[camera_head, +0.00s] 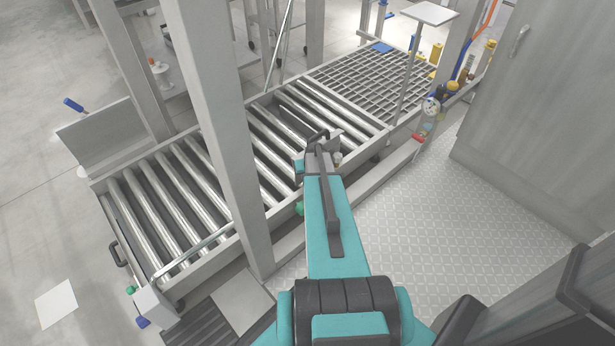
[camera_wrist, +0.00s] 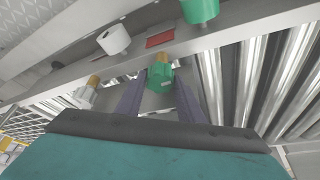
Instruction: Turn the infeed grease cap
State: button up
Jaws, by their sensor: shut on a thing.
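A green cap (camera_wrist: 160,77) with a brass-coloured end sits on the grey rail in the wrist view, most likely the infeed grease cap. My gripper (camera_wrist: 159,86) has one dark finger on each side of it and is shut on it. In the head view my teal arm reaches down to the side rail of the roller conveyor (camera_head: 190,190). My fingertips and the held cap are hidden behind the wrist there.
In the wrist view a white cylinder (camera_wrist: 114,40), a red label (camera_wrist: 160,40) and a larger green part (camera_wrist: 200,10) are close by. A grey upright post (camera_head: 220,120) stands left of my arm. The patterned floor (camera_head: 400,220) on the right is clear.

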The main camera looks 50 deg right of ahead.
jog(key=shift+a, duration=0.15)
jog(key=o, duration=0.8)
jog(key=shift+r, duration=0.15)
jog(key=p+v, duration=0.3)
jog(key=v, duration=0.4)
jog(key=shift+s+r, duration=0.2)
jog(key=shift+r, duration=0.15)
